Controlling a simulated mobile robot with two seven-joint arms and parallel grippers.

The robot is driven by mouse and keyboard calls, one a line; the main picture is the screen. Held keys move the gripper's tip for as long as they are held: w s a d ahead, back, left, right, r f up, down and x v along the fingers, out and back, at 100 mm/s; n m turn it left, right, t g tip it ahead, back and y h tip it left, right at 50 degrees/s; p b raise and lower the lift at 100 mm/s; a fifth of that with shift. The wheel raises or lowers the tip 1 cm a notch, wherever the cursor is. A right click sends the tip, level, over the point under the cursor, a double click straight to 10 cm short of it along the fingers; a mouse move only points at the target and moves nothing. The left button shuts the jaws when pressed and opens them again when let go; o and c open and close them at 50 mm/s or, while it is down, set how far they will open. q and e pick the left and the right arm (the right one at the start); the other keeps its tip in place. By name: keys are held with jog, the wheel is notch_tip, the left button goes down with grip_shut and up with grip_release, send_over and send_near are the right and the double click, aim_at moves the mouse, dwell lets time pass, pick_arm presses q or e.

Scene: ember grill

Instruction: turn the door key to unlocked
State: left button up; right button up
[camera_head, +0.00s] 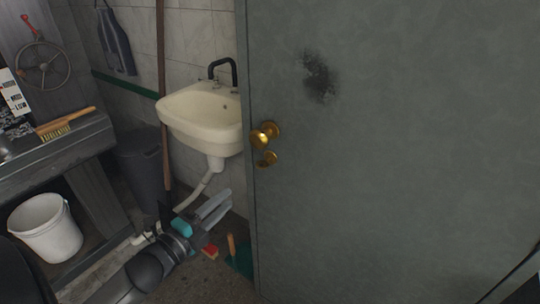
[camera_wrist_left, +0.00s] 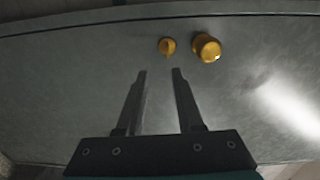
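The grey-green door (camera_head: 400,170) fills the right side of the head view. A round brass knob (camera_head: 264,135) sits near its left edge. The small brass door key (camera_head: 267,159) is just below the knob. In the left wrist view the key (camera_wrist_left: 167,47) lies beside the knob (camera_wrist_left: 208,48), its narrow grip pointing toward the bottom of the picture. My left gripper (camera_head: 224,203) is below and left of the key in the head view. In the left wrist view its two fingers (camera_wrist_left: 159,72) are apart and empty, with the key beyond the tips, not touched. My right gripper is not seen.
A cream sink (camera_head: 202,118) with a drain pipe stands left of the door. A workbench (camera_head: 60,150) with a brush (camera_head: 68,123), a white bucket (camera_head: 46,227) and a grey bin (camera_head: 142,168) are at left. Small red and green items lie on the floor by my gripper.

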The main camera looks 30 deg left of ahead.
aim_at(262, 164)
pick_arm(q)
jog(key=shift+m, duration=0.3)
jog(key=w, duration=0.5)
jog(key=w+d+r+b, duration=0.1)
jog(key=w, duration=0.4)
jog(key=w+b, duration=0.1)
jog(key=w, duration=0.4)
jog(key=shift+w+d+r, duration=0.15)
jog(key=shift+d, duration=0.1)
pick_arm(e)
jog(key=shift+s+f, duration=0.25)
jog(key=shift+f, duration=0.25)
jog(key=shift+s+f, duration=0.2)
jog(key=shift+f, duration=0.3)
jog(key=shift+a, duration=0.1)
pick_arm(q)
grip_shut()
